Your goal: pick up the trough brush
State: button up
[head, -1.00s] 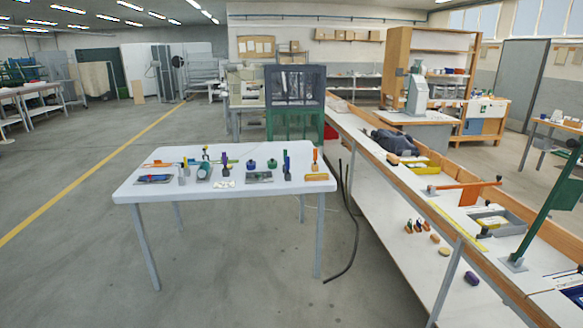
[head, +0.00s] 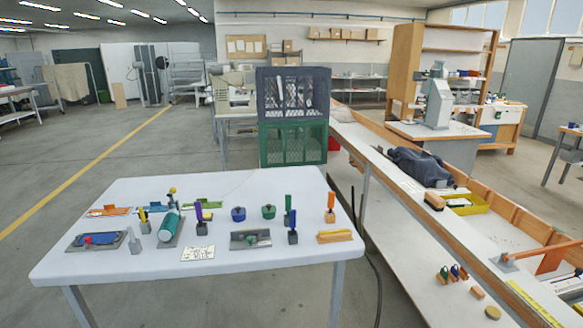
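The white table (head: 120,275) stands ahead of me with small tools on it. A low orange-yellow block (head: 335,236), brush-like in shape, lies at its right end. Another brush-like piece (head: 434,200), with a tan top and dark underside, lies on the long bench to the right. I cannot tell for sure which of these is the trough brush. My gripper is not in view.
An orange-handled tool (head: 330,207), a grey plate (head: 250,239), blue (head: 238,214) and green (head: 268,211) pots and a teal cylinder (head: 169,225) share the table. The long bench (head: 405,182) runs along the right. A mesh cage (head: 292,115) stands behind. Floor at left is clear.

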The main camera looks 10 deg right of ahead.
aim_at(437, 203)
jog(key=i+u, duration=0.1)
jog(key=i, duration=0.35)
jog(key=i+l+u, duration=0.1)
jog(key=i, duration=0.35)
jog(key=i+l+u, duration=0.1)
jog(key=i, duration=0.3)
jog(key=i+l+u, duration=0.1)
jog(key=i, duration=0.35)
jog(key=i+l, duration=0.3)
jog(key=l, duration=0.2)
jog(key=i+l+z, duration=0.1)
jog(key=i+l, duration=0.15)
jog(key=l, duration=0.25)
jog(key=i+l+z, duration=0.1)
jog(key=i+l, duration=0.2)
jog(key=l, duration=0.15)
